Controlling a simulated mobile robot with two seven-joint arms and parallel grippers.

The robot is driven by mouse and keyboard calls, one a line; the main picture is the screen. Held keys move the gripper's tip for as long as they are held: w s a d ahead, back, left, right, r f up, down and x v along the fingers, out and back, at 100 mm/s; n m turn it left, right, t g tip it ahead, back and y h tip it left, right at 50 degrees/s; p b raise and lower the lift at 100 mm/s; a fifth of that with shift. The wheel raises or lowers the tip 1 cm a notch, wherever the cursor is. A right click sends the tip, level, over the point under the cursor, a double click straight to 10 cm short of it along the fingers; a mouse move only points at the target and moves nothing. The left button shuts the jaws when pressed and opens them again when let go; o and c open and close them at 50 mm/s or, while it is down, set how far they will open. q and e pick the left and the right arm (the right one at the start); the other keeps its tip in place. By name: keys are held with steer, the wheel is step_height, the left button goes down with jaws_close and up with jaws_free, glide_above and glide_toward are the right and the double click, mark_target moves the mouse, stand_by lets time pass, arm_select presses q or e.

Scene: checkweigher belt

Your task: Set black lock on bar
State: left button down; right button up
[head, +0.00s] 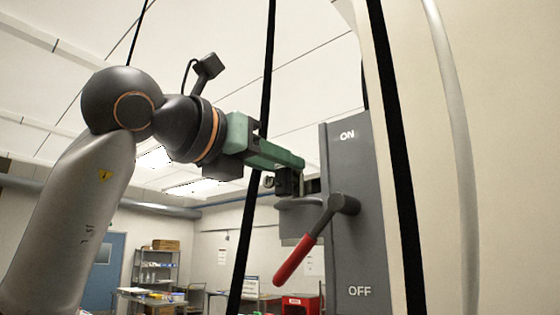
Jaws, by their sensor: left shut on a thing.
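My left gripper (296,180), with a green body and dark fingers, reaches in from the left to the near side edge of a grey switch box (345,245). It is shut on a small dark piece that looks like the black lock; its outline is mostly lost among the fingers. A grey rounded part (300,215) shows just below the fingertips; I cannot tell whether it touches the lock. The box carries a lever with a red grip (296,258), angled down and left. The bar cannot be made out clearly. My right gripper is out of view.
The box reads ON at the top and OFF at the bottom. Black cables (255,150) cross the view near my gripper. A pale panel (500,150) fills the right side. Shelves (155,268) and a red bin (300,304) stand far back.

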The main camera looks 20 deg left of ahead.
mark_target(267, 181)
arm_select(q)
steer(key=shift+f+b, duration=1.35)
steer(key=shift+f, duration=0.2)
steer(key=c, duration=0.6)
jaws_free()
steer(key=b+v, duration=0.3)
steer(key=v, duration=0.9)
steer(key=shift+s, duration=0.25)
steer(key=shift+a, duration=0.1)
